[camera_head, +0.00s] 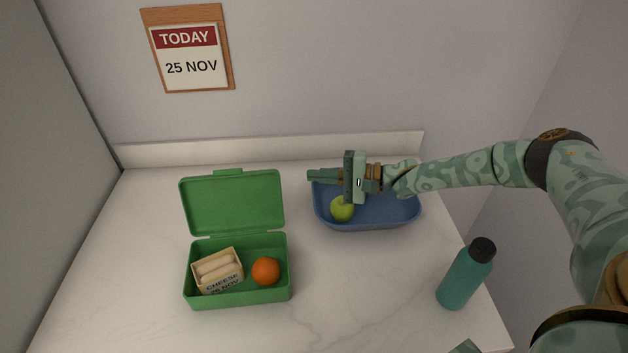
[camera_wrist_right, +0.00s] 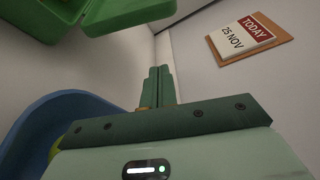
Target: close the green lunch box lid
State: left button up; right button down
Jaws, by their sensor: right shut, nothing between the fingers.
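The green lunch box (camera_head: 238,299) stands on the counter at left of centre in the head view. Its lid (camera_head: 233,204) is open, standing up at the back of the box. A box of cheese (camera_head: 218,271) and an orange (camera_head: 265,271) lie inside. My right gripper (camera_head: 312,175) is shut and empty, to the right of the lid and apart from it, with its fingers pointing left over the blue bowl. In the right wrist view its fingers (camera_wrist_right: 158,86) are together, and part of the green lunch box (camera_wrist_right: 120,12) shows at the top.
A blue bowl (camera_head: 385,216) with a green apple (camera_head: 341,209) sits under my right gripper. A teal bottle (camera_head: 464,277) stands near the right counter edge. A date sign (camera_head: 190,50) hangs on the wall.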

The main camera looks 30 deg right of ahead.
jog(key=w+a, duration=0.1)
jog(key=a, duration=0.6)
jog(key=shift+w+a, duration=0.15)
jog(key=shift+a, duration=0.15)
jog(key=shift+r, duration=0.1)
jog(key=shift+p, duration=0.4)
